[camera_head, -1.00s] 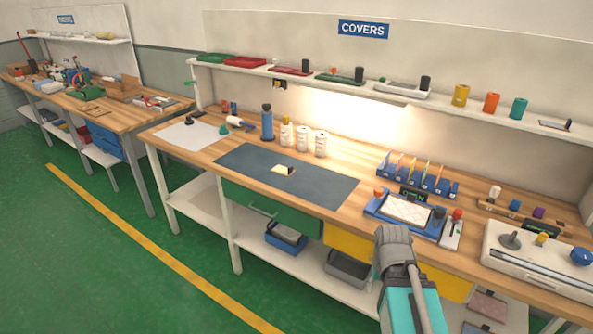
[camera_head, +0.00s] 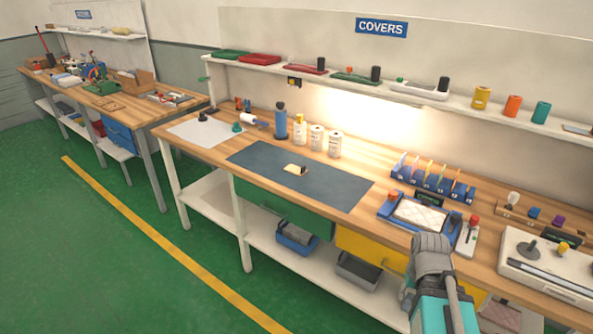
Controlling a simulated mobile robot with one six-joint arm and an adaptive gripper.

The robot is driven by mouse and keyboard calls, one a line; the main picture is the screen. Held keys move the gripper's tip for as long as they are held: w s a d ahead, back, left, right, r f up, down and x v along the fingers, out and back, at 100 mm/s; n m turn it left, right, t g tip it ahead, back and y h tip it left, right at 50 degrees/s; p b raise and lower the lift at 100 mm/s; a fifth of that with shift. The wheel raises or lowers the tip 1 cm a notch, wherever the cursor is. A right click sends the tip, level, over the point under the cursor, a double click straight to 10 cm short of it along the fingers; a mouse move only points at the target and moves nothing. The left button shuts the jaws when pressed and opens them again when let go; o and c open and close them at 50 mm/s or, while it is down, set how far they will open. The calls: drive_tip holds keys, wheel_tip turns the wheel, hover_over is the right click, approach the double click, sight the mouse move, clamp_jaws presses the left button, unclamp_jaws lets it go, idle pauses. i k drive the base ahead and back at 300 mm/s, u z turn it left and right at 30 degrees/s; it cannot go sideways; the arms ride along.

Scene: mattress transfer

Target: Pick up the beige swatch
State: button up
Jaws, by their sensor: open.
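A small beige piece (camera_head: 297,169), which looks like a beige swatch, lies on the dark blue-grey mat (camera_head: 262,160) on the workbench. A small dark item sits on or against it; I cannot tell which. A blue rack (camera_head: 432,183) to the right holds several thin coloured pieces, too small to tell whether one is beige. My arm shows at the bottom right, in front of the bench, but my gripper's fingers are not in view.
A blue tray device (camera_head: 388,212) with a pale quilted pad (camera_head: 420,214) stands right of the mat. A white sheet (camera_head: 190,131) lies at left. Green floor in front is clear.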

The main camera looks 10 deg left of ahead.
sight(292, 168)
drive_tip(key=z, duration=0.05)
drive_tip(key=i, duration=1)
drive_tip(key=u, duration=0.05)
